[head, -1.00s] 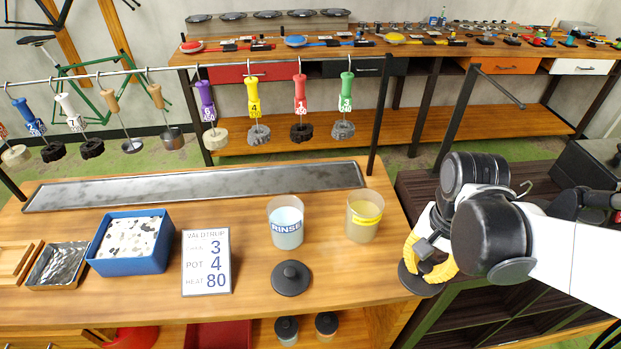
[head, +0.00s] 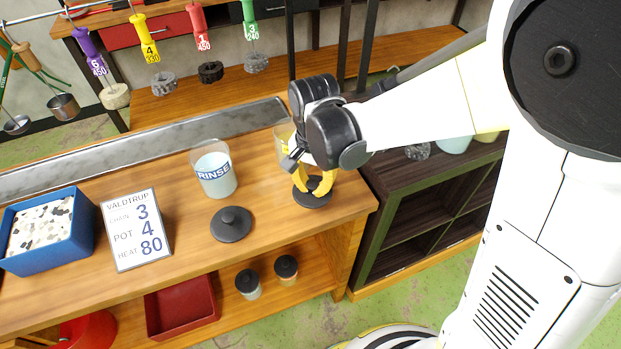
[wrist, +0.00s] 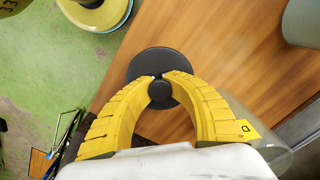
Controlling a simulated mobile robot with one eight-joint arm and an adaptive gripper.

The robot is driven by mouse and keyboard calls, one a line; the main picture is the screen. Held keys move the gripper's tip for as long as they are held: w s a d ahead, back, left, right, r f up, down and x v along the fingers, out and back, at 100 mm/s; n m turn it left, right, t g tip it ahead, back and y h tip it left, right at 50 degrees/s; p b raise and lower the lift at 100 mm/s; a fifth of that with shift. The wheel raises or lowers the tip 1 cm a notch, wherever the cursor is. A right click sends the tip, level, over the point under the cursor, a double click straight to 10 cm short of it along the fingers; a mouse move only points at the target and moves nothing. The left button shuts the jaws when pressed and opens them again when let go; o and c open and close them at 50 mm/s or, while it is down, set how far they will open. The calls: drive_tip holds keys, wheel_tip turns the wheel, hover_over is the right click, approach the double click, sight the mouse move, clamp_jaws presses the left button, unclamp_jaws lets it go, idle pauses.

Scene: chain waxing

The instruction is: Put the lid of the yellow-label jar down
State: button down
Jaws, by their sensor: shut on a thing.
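The dark round lid (head: 312,200) is under my gripper (head: 315,184) at the right end of the wooden table. My yellow fingers are shut on its knob; the wrist view shows the lid (wrist: 143,65) beyond the fingertips (wrist: 160,78). The lid looks level and low, at or just above the tabletop; I cannot tell if it touches. The yellow-label jar (head: 282,146) stands just behind my gripper, mostly hidden by it. Another dark lid (head: 232,224) lies on the table to the left, in front of the RINSE jar (head: 214,172).
A sign (head: 136,230) and a blue box (head: 48,232) stand at the left of the table. A metal tray (head: 110,156) runs along the back. The table's right edge is close to the held lid. A dark shelf unit (head: 425,205) stands to the right.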

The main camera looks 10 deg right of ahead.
wheel_tip(320, 180, down, 2)
drive_tip(key=shift+w+f, duration=0.1)
drive_tip(key=shift+r, duration=0.2)
drive_tip(key=shift+f, duration=0.15)
drive_tip(key=c, duration=1.9)
unclamp_jaws()
drive_tip(key=shift+f+b, duration=0.1)
drive_tip(key=shift+b, duration=0.25)
drive_tip(key=o, duration=0.5)
